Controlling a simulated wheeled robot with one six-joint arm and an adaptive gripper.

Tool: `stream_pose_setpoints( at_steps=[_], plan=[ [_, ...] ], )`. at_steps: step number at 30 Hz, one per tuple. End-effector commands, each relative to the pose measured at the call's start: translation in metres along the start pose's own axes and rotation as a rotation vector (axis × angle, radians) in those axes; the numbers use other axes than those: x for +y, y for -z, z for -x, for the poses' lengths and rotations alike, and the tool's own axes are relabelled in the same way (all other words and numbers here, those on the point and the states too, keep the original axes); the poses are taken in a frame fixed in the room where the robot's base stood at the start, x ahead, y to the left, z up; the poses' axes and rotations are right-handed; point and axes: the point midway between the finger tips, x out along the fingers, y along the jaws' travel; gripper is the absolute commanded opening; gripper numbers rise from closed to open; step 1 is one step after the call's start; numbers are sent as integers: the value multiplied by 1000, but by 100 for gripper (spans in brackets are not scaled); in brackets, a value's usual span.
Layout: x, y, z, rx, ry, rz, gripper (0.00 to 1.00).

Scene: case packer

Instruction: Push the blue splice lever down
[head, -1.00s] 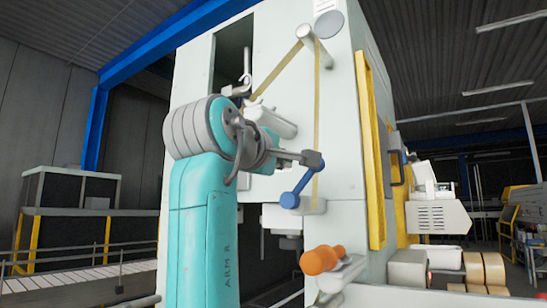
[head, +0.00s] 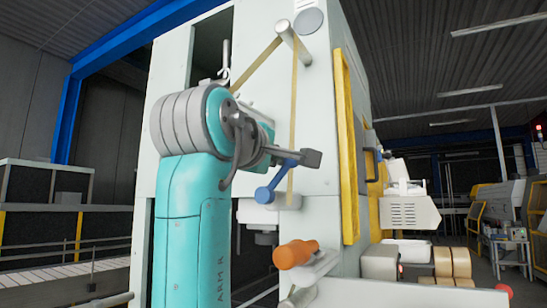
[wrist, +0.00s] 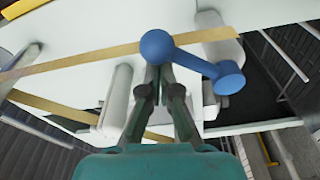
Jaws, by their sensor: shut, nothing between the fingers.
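The blue splice lever (head: 276,181) is on the white machine face in the head view. It slants up and to the right from a round lower end, and its upper end is partly hidden by my gripper (head: 311,158). In the wrist view, the lever (wrist: 195,62) runs from a large blue ball just beyond my shut gripper (wrist: 158,68) to a second round end at the right. My fingers are together and empty, close to the large ball. I cannot tell whether they touch it.
A tan web strip (head: 293,125) hangs behind the lever, over a white roller (head: 293,42). An orange knob (head: 295,254) sticks out below.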

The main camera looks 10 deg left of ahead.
Motion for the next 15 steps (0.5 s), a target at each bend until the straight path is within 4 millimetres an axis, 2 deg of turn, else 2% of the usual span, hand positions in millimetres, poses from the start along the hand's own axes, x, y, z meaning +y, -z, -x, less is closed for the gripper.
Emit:
stream_pose_setpoints(
  at_steps=[15],
  plan=[
    [-2,-9,1,-1,-19,-123,0]
  ],
)
